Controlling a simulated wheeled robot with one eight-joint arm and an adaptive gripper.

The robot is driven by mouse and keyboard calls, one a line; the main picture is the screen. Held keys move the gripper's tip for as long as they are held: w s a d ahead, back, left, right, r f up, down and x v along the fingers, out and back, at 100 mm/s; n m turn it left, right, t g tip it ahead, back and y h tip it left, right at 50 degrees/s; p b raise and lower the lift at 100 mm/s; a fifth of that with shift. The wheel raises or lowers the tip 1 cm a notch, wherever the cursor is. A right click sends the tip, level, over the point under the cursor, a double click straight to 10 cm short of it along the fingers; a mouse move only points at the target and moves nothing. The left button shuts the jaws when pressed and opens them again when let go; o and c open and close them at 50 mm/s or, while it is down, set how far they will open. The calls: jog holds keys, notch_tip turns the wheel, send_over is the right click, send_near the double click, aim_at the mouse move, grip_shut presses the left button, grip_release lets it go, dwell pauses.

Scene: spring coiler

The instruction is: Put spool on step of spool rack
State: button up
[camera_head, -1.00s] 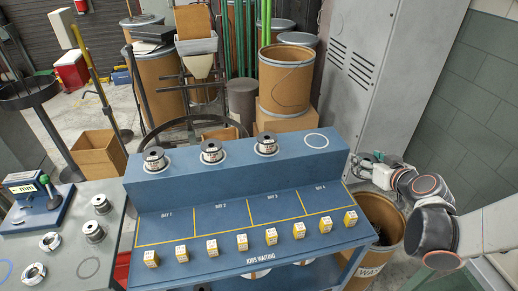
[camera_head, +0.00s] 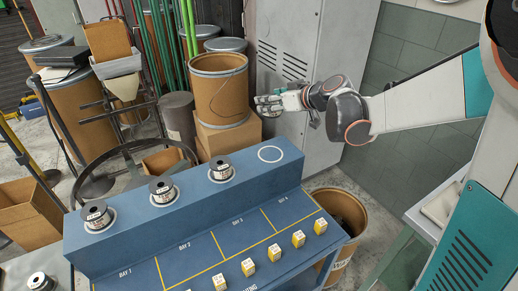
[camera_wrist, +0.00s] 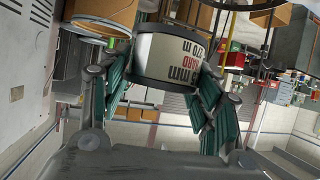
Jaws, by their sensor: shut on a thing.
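The spool rack (camera_head: 120,240) is blue and stepped. Its raised step (camera_head: 240,187) carries three spools: one at the left (camera_head: 96,217), one in the middle (camera_head: 162,191) and one farther right (camera_head: 221,170). At the step's right end, a white ring (camera_head: 270,154) marks a bare spot. My gripper (camera_head: 262,104) is raised beyond and above that end. In the wrist view, its green-padded fingers (camera_wrist: 165,95) are shut on a spool (camera_wrist: 166,58) with a white printed label. Its far side is hidden. In the head view, the held spool is too small to make out clearly.
Several yellow-and-white boxes (camera_head: 275,252) line the rack's lower front shelf. A cardboard drum (camera_head: 220,90) stands behind, close to my gripper. A grey cabinet (camera_head: 305,60) is behind the arm. A waste drum (camera_head: 340,222) stands right of the rack.

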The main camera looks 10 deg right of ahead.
notch_tip(320, 180, down, 17)
jog(key=b, duration=0.5)
jog(key=o, duration=0.9)
jog(key=shift+f+b, duration=0.15)
jog(key=shift+b, duration=0.2)
jog(key=o, duration=0.4)
jog(key=shift+o, duration=0.2)
jog(key=shift+r, duration=0.2)
jog(key=p+v, duration=0.3)
jog(key=v, duration=0.9)
